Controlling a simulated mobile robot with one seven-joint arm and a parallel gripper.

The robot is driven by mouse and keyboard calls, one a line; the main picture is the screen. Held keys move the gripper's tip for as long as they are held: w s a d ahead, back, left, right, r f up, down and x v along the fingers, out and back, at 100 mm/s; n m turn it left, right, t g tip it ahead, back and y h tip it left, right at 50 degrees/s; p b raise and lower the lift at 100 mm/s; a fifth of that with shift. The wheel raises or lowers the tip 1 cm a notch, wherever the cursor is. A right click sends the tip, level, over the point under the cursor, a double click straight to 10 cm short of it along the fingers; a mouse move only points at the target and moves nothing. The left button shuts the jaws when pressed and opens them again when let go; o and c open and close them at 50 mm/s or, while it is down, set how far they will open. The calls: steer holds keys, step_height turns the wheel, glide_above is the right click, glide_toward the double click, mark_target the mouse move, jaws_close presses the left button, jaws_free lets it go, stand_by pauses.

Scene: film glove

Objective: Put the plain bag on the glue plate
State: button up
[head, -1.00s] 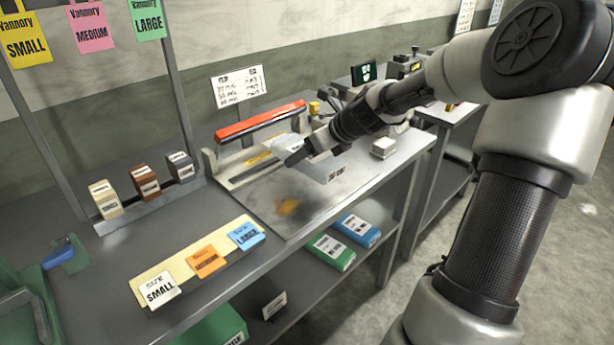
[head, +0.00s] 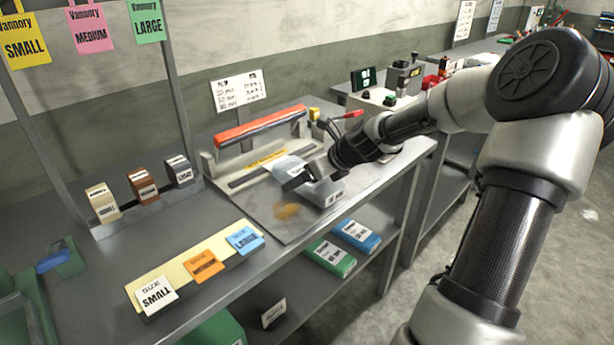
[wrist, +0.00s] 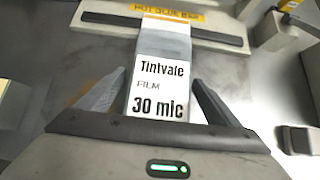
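A grey, see-through film bag (wrist: 165,45) with a white label reading "Tintvale FILM 30 mic" lies between my fingers in the wrist view. I cannot tell whether the bag touches the plate. My gripper covers part of the bag.
A red-handled bar (head: 260,127) and a "hot glue bar" strip (wrist: 165,14) stand at the plate's back. Three small boxes (head: 142,186) sit to the left. A card with size labels (head: 203,264) lies in front. Packs (head: 330,257) lie on the lower shelf.

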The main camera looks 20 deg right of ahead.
steer(key=shift+s+d+r, duration=0.1)
steer(key=shift+s+r, duration=0.1)
steer(key=shift+r, duration=0.25)
steer(key=p+v, duration=0.3)
steer(key=v, duration=0.8)
steer(key=shift+s, duration=0.2)
